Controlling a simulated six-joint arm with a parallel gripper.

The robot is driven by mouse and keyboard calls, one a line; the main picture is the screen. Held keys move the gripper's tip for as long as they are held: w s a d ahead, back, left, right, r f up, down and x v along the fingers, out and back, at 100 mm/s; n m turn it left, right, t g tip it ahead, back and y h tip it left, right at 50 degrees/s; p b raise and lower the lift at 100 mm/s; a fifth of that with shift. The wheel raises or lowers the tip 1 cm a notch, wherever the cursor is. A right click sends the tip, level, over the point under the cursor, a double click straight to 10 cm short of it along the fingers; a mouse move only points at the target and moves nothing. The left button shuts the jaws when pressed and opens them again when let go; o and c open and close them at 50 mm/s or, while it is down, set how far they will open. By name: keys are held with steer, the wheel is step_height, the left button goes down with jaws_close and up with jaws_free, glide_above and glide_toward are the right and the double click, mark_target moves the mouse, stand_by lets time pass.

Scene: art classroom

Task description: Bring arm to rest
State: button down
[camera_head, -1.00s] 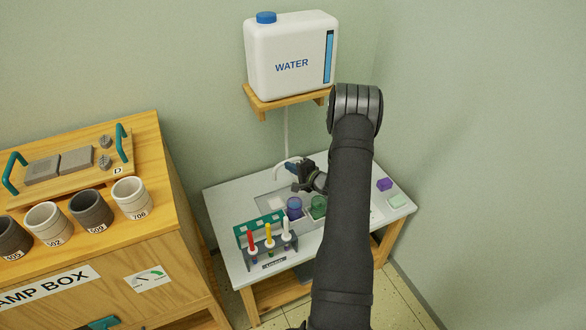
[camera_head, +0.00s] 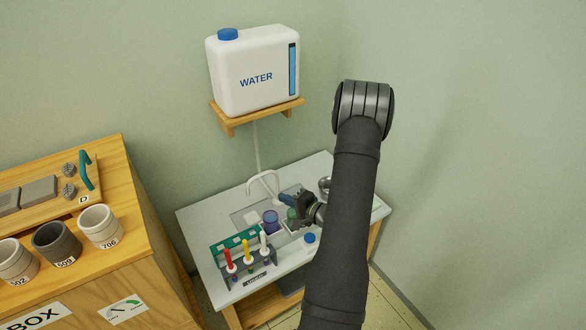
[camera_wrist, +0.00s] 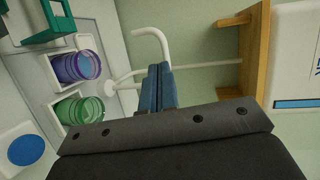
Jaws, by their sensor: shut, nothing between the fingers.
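My gripper (camera_head: 284,196) is over the small white table (camera_head: 195,215), beside the white curved spout (camera_head: 262,176). In the wrist view its blue fingers (camera_wrist: 158,88) are together with nothing between them. My dark arm reaches up from the bottom of the head view and hides the right part of the table. A purple jar (camera_head: 270,221) and a green jar (camera_head: 292,216) stand in the table's tray, near and below the gripper.
A white water tank (camera_head: 255,72) stands on a wooden wall shelf (camera_head: 256,115). A rack (camera_head: 249,270) holds red, yellow and white-topped tubes at the table front. A wooden cabinet (camera_head: 125,195) with cups is at left. The right wall (camera_head: 480,150) is bare.

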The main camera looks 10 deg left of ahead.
mark_target(257, 178)
stand_by(0.3)
steer(key=w+a+f, duration=0.1)
steer(key=w+a, duration=0.4)
steer(key=a, duration=0.1)
steer(key=w+a+f, duration=0.1)
steer(key=w+a, duration=0.2)
steer(key=a, duration=0.1)
steer(key=shift+w+a+f, duration=0.1)
steer(key=shift+w+f, duration=0.2)
steer(key=shift+f, duration=0.05)
steer(key=shift+d, duration=0.7)
steer(key=shift+a, duration=0.1)
